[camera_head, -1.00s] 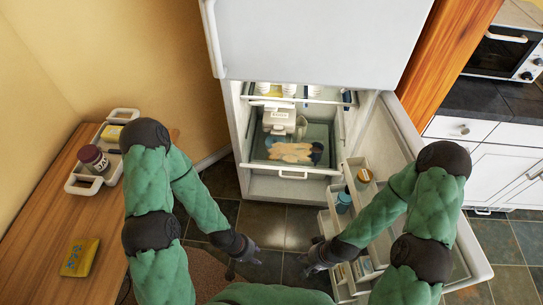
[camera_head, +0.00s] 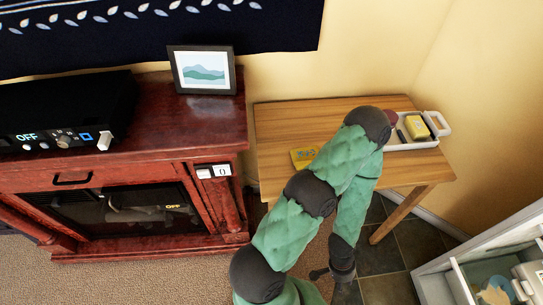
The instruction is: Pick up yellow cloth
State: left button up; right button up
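A flat yellow item with dark markings (camera_head: 303,158), which looks like the folded yellow cloth, lies on the light wooden table (camera_head: 285,120) near its left edge. My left arm crosses in front of the table just right of it. My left gripper (camera_head: 333,280) hangs low at the bottom of the view, well below the tabletop and apart from the yellow item. Its fingers are too dark and small to tell open from shut. Another yellow item (camera_head: 416,127) sits in a white tray on the table. My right gripper is out of view.
The white tray (camera_head: 412,146) with a dark red-lidded jar (camera_head: 390,117) stands at the table's right. A red-brown cabinet (camera_head: 190,130) holds a picture frame (camera_head: 205,70) and a black device (camera_head: 60,115). The open fridge (camera_head: 450,262) is at the lower right.

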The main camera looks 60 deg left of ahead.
aim_at(301, 157)
jog(key=u, duration=1.75)
jog(key=j+z, duration=0.2)
jog(key=z, duration=0.2)
